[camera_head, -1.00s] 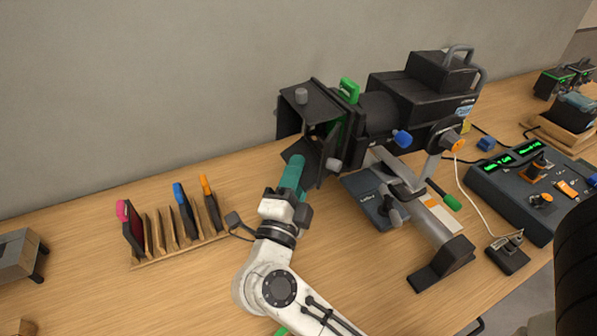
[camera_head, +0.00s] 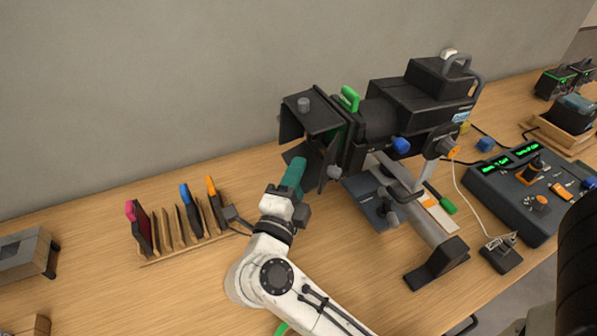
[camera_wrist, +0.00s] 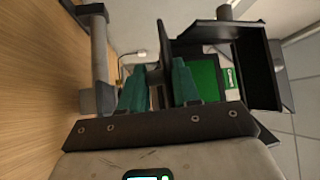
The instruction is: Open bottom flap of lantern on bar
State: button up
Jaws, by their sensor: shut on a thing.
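The black lantern (camera_head: 385,118) sits on a grey bar (camera_head: 432,232) above the table, its flaps around its front at the left. The top flap (camera_head: 312,112) stands out over the opening. The bottom flap (camera_head: 297,152) shows only partly behind my gripper (camera_head: 297,166). In the wrist view, my gripper (camera_wrist: 160,86) has its teal fingers on either side of a thin dark plate (camera_wrist: 155,60), which looks like the bottom flap, and is shut on it. The green front of the lantern (camera_wrist: 205,78) shows beyond. The flap's hinge edge is hidden in the head view.
A wooden rack (camera_head: 180,240) with colored-handled gels stands at the left. A control desk with faders (camera_head: 525,190) is at the right. A blue knob (camera_head: 401,145) and a green handle (camera_head: 349,98) stick out of the lantern.

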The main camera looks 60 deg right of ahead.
jog(key=shift+w+a+r+m+g+y+p, duration=0.15)
jog(key=shift+r+m+y+p, duration=0.35)
jog(key=shift+p, duration=0.7)
jog(key=shift+s+r+m+g+y+p, duration=0.15)
jog(key=shift+m+y+p, duration=0.5)
jog(key=shift+p, duration=0.5)
jog(key=shift+w+r+m+y+p, duration=0.15)
jog(key=shift+r+m+y+p, duration=0.65)
jog(key=shift+p, duration=0.75)
dwell(2.5)
jog(key=o, duration=0.9)
jog(key=shift+f, duration=0.2)
jog(key=shift+a, duration=0.1)
jog(key=b+v, duration=0.2)
jog(key=v, duration=0.8)
jog(key=shift+a+r, duration=0.2)
jog(key=shift+a, duration=0.1)
